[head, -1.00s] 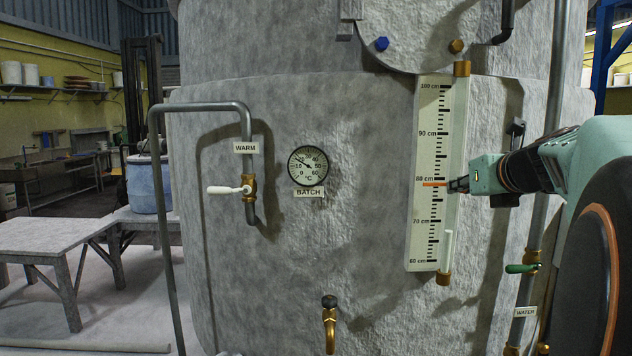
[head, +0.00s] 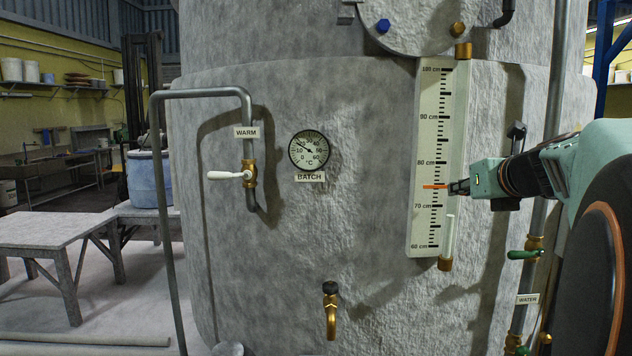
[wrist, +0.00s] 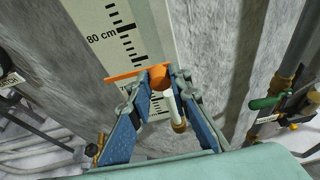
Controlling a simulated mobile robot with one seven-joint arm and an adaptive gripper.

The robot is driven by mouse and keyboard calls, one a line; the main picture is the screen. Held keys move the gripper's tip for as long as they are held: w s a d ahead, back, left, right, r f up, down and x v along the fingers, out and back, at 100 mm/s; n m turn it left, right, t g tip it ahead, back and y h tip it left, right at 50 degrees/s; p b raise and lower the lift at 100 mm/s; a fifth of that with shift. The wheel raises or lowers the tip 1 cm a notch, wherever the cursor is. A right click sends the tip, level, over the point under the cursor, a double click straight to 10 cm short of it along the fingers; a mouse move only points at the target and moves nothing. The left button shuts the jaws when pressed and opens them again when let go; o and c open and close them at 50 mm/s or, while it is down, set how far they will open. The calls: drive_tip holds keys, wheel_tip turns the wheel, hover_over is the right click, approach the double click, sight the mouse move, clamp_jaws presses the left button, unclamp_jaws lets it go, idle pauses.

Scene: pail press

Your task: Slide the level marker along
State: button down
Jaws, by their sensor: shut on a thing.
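The level marker (head: 435,187) is an orange pointer lying across the white scale board (head: 428,232), between the 70 cm and 80 cm marks, at roughly 74 cm. My gripper (head: 457,187) comes in from the right and is shut on the marker's right end. In the wrist view the orange marker (wrist: 125,76) sticks out to the left from between the fingertips (wrist: 160,78). The sight tube (head: 457,110) runs along the board's right side. A white column (head: 449,235) stands in its lower part, its top at roughly 67 cm, below the marker.
The large grey vessel (head: 370,200) fills the middle behind the scale. A dial gauge (head: 309,151) and a white-handled valve (head: 230,175) sit to the left. A green-handled valve (head: 524,254) on a pipe is below my arm at the right. A brass tap (head: 330,315) is low in the middle.

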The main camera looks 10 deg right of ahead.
drive_tip(key=shift+s+f+b, duration=0.1)
drive_tip(key=shift+f+b, duration=1.85)
drive_tip(key=shift+f, duration=0.85)
drive_tip(key=c, duration=1.7)
unclamp_jaws()
drive_tip(key=shift+s+r, duration=0.15)
drive_tip(key=shift+r, duration=0.15)
drive_tip(key=shift+r, duration=0.1)
